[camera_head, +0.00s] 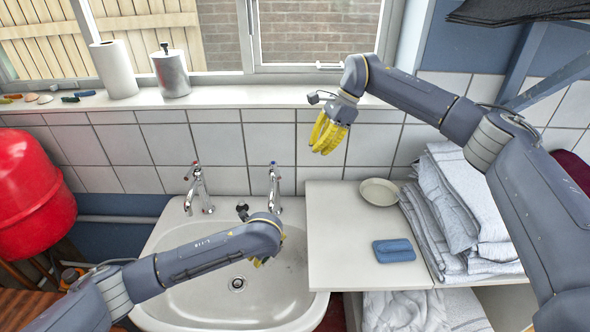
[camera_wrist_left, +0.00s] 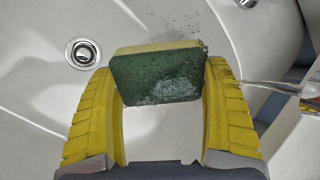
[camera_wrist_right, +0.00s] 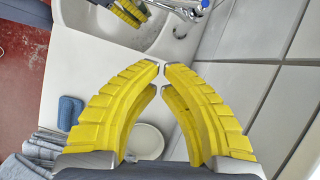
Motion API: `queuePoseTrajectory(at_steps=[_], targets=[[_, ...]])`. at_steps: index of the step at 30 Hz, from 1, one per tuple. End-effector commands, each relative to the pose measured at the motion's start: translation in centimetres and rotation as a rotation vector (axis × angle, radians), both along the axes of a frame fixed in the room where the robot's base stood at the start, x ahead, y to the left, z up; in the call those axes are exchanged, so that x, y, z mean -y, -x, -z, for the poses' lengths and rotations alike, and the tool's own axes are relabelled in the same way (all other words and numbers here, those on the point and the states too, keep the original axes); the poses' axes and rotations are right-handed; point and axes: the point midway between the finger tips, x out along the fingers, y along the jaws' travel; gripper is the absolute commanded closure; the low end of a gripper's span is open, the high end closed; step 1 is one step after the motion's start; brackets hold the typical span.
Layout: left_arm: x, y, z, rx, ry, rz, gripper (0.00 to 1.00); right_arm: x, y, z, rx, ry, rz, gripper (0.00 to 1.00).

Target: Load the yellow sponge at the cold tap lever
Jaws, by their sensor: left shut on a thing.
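The yellow sponge (camera_wrist_left: 158,76), with a dark green scouring face, is between the yellow fingers of my left gripper (camera_wrist_left: 162,92) in the left wrist view. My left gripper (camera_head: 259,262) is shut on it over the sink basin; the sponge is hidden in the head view. The right-hand tap (camera_head: 273,187) has a small blue mark on top and stands just beyond my left gripper. A chrome spout (camera_wrist_left: 275,88) shows right of the sponge. My right gripper (camera_head: 325,136) is empty above the counter by the tiles; its fingertips meet in the right wrist view (camera_wrist_right: 160,68).
The other tap (camera_head: 198,187) stands on the sink's (camera_head: 175,222) back left rim. On the counter (camera_head: 335,235) are a blue sponge-like block (camera_head: 394,250), a pale dish (camera_head: 379,191) and folded towels (camera_head: 455,215). A red drum (camera_head: 35,190) is at left.

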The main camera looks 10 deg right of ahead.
Motion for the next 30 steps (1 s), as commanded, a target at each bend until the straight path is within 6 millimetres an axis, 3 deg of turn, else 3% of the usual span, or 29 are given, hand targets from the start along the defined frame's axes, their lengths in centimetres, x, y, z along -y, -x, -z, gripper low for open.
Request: queuePoseTrajectory(at_steps=[8, 21, 30], targets=[[0.0, 0.0, 0.0, 0.0, 0.0, 0.0, 0.42, -1.2, 0.3, 2.5, 0.005, -0.001, -0.017, 1.0], [0.0, 0.0, 0.0, 0.0, 0.0, 0.0, 0.42, -4.6, 0.7, 9.3, 0.004, -0.002, -0.015, 1.0], [0.0, 0.0, 0.0, 0.0, 0.0, 0.0, 0.42, -7.6, 1.1, 8.3, 0.006, -0.001, -0.014, 1.0]])
